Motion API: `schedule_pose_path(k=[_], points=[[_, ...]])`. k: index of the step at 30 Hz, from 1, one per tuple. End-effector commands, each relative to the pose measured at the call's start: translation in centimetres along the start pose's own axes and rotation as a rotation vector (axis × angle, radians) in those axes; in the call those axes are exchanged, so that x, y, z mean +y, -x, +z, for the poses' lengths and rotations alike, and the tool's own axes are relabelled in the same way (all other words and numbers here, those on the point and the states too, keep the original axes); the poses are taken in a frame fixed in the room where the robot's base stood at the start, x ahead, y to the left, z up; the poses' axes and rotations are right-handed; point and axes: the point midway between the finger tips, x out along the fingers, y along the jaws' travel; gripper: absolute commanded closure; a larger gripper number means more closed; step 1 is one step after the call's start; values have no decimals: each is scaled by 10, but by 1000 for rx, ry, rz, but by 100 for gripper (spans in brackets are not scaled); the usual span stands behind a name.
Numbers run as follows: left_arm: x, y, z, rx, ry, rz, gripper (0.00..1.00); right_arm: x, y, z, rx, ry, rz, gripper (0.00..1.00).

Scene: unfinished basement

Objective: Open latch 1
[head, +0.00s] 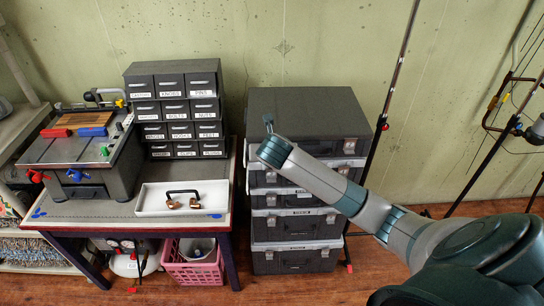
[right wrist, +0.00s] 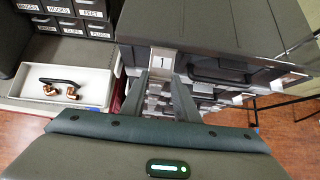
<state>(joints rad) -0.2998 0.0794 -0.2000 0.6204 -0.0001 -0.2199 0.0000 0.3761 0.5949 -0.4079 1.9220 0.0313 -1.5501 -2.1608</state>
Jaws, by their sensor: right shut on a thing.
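Latch 1 (right wrist: 163,64) is a pale tab marked "1" on the front left of the top grey case (head: 310,105). In the right wrist view the same case (right wrist: 215,22) fills the upper middle. My right gripper (right wrist: 160,85) reaches to the case front, its two fingers on either side of latch 1, shut on it. The lid of the top case looks closed. My left gripper is not in view.
More grey cases (head: 297,259) are stacked below the top one. To the left, a bench holds a white tray (head: 150,209) with a black handle and copper pieces, and a labelled drawer cabinet (head: 170,69). A pink crate (head: 178,273) stands beneath. Thin stands are at the right.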

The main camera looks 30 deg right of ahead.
Motion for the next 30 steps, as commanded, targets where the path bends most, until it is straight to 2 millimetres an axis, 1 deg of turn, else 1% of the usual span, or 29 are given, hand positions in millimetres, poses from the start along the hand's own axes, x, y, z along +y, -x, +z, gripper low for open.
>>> schedule_pose_path(k=[1,10,18,24,30], points=[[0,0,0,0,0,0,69,-1,2,8,34,-2,-3,94],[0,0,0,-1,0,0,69,-2,11,26,315,-5,-4,94],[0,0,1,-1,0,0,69,-1,14,42,562,-7,-2,94],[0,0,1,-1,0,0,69,-1,14,50,702,-7,-1,94],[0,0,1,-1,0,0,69,0,13,56,799,-5,1,94]])
